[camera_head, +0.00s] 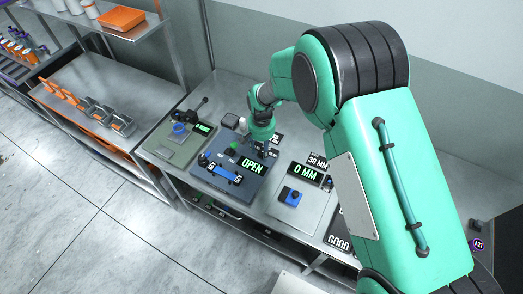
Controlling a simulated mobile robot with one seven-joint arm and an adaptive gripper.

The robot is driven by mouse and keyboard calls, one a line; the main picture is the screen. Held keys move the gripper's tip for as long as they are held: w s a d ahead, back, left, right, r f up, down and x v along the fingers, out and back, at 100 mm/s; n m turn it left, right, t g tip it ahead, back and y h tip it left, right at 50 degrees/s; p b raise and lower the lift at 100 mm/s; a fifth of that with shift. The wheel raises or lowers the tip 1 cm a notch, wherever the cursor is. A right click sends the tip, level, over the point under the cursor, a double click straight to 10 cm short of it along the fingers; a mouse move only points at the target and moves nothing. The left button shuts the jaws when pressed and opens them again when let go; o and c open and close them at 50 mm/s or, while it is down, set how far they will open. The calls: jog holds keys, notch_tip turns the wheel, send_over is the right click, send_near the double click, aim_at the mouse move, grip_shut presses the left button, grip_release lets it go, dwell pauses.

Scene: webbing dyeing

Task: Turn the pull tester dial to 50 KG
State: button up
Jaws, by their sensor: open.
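My gripper (261,147) is open and points down over the back of the middle device, a dark blue-grey unit (222,183) with a lit OPEN display (252,166).
All stand on a metal bench (240,97). Shelves with orange items (121,18) are at the left.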

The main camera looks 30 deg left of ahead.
aim_at(262, 152)
notch_tip(262, 152, up, 11)
jog(key=shift+r, duration=0.2)
dwell(0.4)
dwell(0.5)
jog(key=d+r+m+t+y+b, duration=0.1)
jog(key=d+r+b, duration=0.1)
jog(key=d+r, duration=1.05)
jog(key=d+r+m+t+b, duration=0.1)
jog(key=d+r, duration=0.9)
jog(key=d, duration=0.6)
jog(key=s+d+r+m+t+b, duration=0.1)
jog(key=s+d+r, duration=0.1)
jog(key=s+d, duration=0.4)
jog(key=s+d+r+t+b, duration=0.1)
jog(key=s+d+r, duration=0.2)
jog(key=d, duration=0.5)
jog(key=s+d+f+m+t+h+b, duration=0.1)
jog(key=s+d, duration=0.8)
jog(key=s, duration=0.3)
jog(key=shift+s+f+t, duration=0.2)
jog(key=shift+s+t, duration=0.05)
jog(key=shift+t, duration=0.05)
